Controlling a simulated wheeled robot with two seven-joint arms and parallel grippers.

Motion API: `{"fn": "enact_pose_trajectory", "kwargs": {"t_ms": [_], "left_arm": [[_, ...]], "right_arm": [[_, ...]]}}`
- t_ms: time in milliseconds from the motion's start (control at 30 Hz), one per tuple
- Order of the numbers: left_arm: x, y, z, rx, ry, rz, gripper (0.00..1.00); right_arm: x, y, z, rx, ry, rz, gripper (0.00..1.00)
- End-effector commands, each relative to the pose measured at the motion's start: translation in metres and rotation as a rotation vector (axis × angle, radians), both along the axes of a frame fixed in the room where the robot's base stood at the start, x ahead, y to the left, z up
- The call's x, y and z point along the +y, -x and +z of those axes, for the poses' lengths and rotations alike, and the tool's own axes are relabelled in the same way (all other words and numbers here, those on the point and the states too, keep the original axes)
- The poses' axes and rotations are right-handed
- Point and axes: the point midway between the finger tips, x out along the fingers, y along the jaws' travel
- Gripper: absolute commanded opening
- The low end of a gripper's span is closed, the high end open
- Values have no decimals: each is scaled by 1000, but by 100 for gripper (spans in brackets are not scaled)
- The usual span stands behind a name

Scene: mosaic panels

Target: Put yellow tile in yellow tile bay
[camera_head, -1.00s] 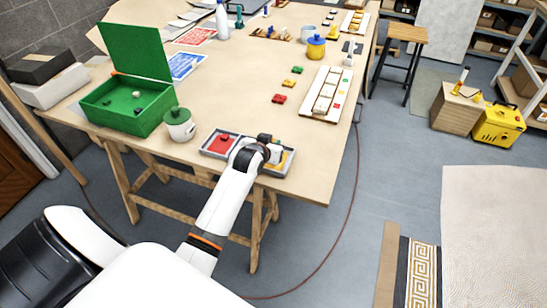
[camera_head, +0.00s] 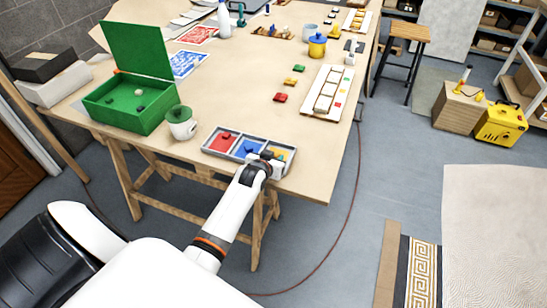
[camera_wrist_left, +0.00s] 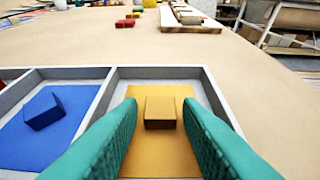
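The yellow tile (camera_wrist_left: 160,112), a small block, lies on the yellow floor of the yellow tile bay (camera_wrist_left: 180,155), the right-hand compartment of a grey three-part tray. In the head view the yellow bay (camera_head: 284,152) is partly hidden by my left gripper (camera_head: 273,160). In the left wrist view the green fingers of my left gripper (camera_wrist_left: 160,103) stand apart on either side of the tile, with a gap to it on both sides. A blue tile (camera_wrist_left: 43,108) lies in the middle bay and a red tile (camera_head: 224,139) in the left one. My right gripper is out of view.
The tray (camera_head: 212,151) sits near the table's front edge. Small coloured tiles and a white panel (camera_head: 325,95) lie farther back. Bare table lies behind the tray.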

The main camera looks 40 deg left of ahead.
Motion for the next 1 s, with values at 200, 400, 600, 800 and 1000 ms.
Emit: {"fn": "enact_pose_trajectory", "kwargs": {"t_ms": [200,400,600,800,1000], "left_arm": [[0,0,1,0,0,0,42],[0,0,6,-1,0,0,42],[-6,24,16,0,0,0,42],[-14,60,35,-1,0,0,42],[-21,89,52,-1,0,0,42]], "right_arm": [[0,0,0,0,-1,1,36],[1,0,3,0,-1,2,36],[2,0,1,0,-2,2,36],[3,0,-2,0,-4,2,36],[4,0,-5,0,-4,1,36]]}}
